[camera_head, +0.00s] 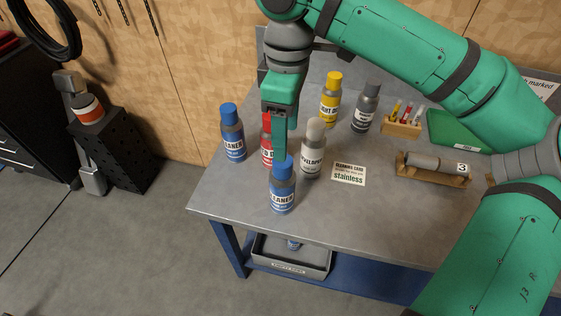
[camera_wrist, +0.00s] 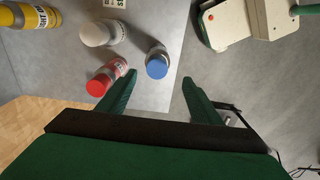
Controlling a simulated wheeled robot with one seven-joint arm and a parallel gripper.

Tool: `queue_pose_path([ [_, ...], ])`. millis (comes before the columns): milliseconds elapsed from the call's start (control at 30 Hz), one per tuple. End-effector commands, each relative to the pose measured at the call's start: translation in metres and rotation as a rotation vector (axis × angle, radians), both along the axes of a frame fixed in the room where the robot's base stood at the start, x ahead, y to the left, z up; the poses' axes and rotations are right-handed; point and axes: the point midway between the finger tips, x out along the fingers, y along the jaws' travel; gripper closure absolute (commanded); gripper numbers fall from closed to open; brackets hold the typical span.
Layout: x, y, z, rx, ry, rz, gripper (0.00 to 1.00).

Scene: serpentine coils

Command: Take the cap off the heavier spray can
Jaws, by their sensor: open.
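Two blue-capped CLEANER spray cans stand upright on the grey workbench: the left can (camera_head: 234,145) near its left edge, the front can (camera_head: 282,197) near its front edge. Both wear their caps; their weights cannot be told by sight. My gripper (camera_head: 280,152) points down, just behind the front can and in front of a red can. In the wrist view my gripper (camera_wrist: 159,79) is open and empty, its two fingers apart. A blue cap (camera_wrist: 157,66), seemingly the front can's, shows between and beyond the fingertips, apart from them. The left can is not seen there.
A red can (camera_head: 267,153), partly hidden, and a pale-capped developer can (camera_head: 313,155) stand close by. Behind are a yellow can (camera_head: 330,108), a grey can (camera_head: 365,115) and a tube rack (camera_head: 402,128). A card (camera_head: 349,174) and a cradled cylinder (camera_head: 425,162) lie right. The front bench top (camera_head: 350,225) is clear.

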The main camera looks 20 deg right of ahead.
Motion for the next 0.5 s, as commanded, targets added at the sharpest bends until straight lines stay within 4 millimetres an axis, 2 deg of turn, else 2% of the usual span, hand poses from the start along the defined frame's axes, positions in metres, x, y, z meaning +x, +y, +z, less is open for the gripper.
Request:
queue_pose_path([
  [300,-0.001,-0.004,-0.043,-0.002,0.004,-0.008,0.41],
  [500,0.0,-0.003,-0.055,-0.002,0.002,-0.006,0.41],
])
